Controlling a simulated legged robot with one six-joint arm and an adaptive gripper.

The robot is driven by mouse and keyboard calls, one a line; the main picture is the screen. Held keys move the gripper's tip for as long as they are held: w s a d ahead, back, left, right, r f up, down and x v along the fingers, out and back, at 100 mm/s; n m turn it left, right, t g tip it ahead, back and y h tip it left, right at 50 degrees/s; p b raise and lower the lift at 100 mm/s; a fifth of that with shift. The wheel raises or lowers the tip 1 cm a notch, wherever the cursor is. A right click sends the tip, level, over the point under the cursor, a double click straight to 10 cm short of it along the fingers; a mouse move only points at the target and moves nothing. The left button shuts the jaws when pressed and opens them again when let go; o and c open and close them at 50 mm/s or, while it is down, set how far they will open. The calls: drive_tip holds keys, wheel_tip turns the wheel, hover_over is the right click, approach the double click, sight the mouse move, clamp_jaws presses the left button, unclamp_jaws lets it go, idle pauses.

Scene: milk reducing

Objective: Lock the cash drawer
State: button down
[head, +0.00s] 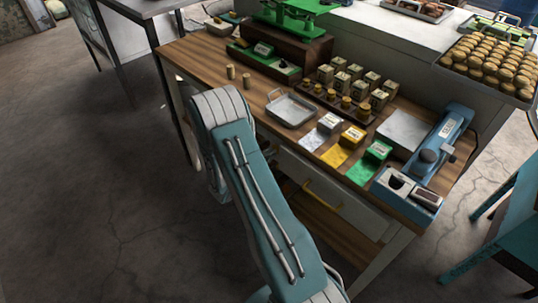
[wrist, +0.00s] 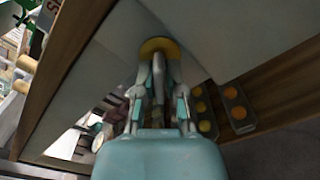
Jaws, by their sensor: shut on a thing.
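The desk has pale grey drawer fronts (head: 345,215) below its wooden top, with a yellow bar handle (head: 322,196) on one. In the head view my teal arm hides my gripper and the part of the desk behind it. In the wrist view my gripper (wrist: 158,62) is shut, its fingertips at a yellow rounded piece (wrist: 158,46) against a pale grey panel (wrist: 222,30). The fingers cover part of this piece, so I cannot tell whether it is a key, knob or handle. I cannot tell how far the cash drawer is open.
The wooden desk top (head: 205,50) carries a metal tray (head: 291,109), several small boxes and jars, coloured packets and a blue device (head: 440,145). The lower wooden shelf (wrist: 290,65) holds dark holders with orange discs (wrist: 236,105). A teal stand (head: 510,215) is at right. Floor at left is clear.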

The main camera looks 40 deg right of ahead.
drive_tip(key=n, duration=0.4)
drive_tip(key=shift+f+n, duration=0.15)
drive_tip(key=shift+n, duration=1.75)
drive_tip(key=c, duration=0.8)
unclamp_jaws()
drive_tip(key=shift+w, duration=0.1)
drive_tip(key=shift+o, duration=0.2)
